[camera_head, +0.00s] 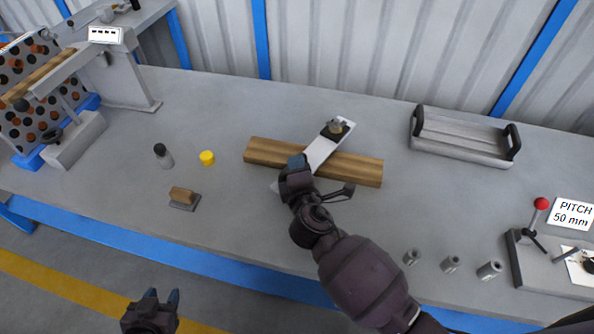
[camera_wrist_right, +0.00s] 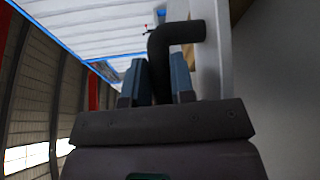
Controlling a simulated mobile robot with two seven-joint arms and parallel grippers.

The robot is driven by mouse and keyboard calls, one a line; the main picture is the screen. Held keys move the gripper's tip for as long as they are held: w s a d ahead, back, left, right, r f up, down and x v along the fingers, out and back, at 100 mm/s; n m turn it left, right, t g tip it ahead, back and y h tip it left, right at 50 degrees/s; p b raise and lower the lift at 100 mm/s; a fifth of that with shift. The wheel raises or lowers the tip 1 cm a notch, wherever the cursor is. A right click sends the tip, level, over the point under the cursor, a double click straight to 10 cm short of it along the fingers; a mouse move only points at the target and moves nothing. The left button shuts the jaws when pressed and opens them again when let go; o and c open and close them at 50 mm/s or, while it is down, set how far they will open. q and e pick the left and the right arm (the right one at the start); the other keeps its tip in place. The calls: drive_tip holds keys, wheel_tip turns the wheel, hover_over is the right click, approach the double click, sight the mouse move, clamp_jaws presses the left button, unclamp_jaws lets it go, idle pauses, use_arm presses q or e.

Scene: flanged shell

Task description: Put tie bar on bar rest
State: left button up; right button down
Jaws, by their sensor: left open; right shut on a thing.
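The tie bar, which I take to be the flat silver bar (camera_head: 325,148), crosses diagonally over a long wooden block (camera_head: 362,170), probably the bar rest. I cannot tell whether it touches the wood. A dark fitting (camera_head: 335,130) sits at its far end. My right gripper (camera_head: 297,162) is at the near part of the bar and hides some of it. In the right wrist view, the fingers of my right gripper (camera_wrist_right: 158,82) are shut on a bent black handle (camera_wrist_right: 182,32) beside a grey surface. My left gripper (camera_head: 161,296) is open and empty, low in front of the bench.
A grey tray with black handles (camera_head: 462,137) stands at the back right. Several metal cylinders (camera_head: 450,264) and a red-knobbed lever (camera_head: 541,204) are at the front right.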

drive_tip(key=shift+f, duration=0.55)
drive_tip(key=shift+r, duration=0.1)
drive_tip(key=c, duration=1)
unclamp_jaws()
drive_tip(key=shift+f, duration=0.25)
drive_tip(key=shift+o, duration=0.2)
